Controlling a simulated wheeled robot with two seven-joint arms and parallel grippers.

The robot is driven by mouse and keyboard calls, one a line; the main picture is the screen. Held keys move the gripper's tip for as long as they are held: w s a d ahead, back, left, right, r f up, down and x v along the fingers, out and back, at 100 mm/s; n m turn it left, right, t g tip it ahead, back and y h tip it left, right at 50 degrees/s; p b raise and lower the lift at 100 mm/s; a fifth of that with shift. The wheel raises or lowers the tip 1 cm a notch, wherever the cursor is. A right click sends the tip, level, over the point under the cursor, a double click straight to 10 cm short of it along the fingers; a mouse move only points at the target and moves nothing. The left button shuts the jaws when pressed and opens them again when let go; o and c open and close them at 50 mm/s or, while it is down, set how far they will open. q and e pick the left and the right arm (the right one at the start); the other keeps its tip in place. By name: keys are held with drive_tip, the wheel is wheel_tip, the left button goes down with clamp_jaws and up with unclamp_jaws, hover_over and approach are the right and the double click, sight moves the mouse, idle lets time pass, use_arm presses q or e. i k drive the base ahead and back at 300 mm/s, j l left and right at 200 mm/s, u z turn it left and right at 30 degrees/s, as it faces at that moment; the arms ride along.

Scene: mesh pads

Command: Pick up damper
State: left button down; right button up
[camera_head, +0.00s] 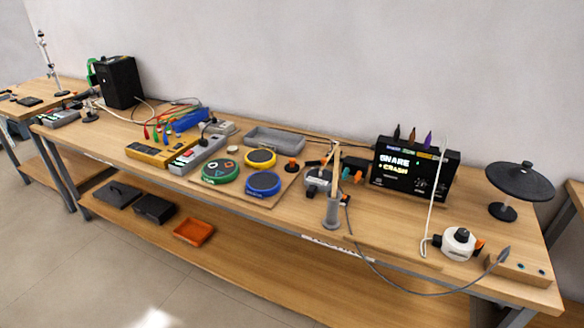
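I cannot tell for certain which object is the damper. Candidates are a small pale disc (232,150) on the bench behind the pads and a small orange-topped black piece (291,165) at the back right of the pads. A green pad (220,171), a yellow pad (260,157) and a blue pad (263,183) sit together on a board at the middle of the bench. Neither of my grippers is in view.
The long wooden bench (390,232) holds a grey tray (273,139), a screen box (413,170), a grey cup with sticks (333,212), a white round device (459,243) and a black cymbal-like disc (520,181). A cable hangs over the front edge. An orange bin (194,231) is on the lower shelf.

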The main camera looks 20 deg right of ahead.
sight(292, 167)
drive_tip(key=z, duration=1.2)
drive_tip(key=i+j+z, duration=0.15)
drive_tip(key=j+z, duration=0.25)
drive_tip(key=i+j+z, duration=0.15)
drive_tip(key=j+z, duration=1)
drive_tip(key=i+j, duration=0.05)
drive_tip(key=j, duration=0.05)
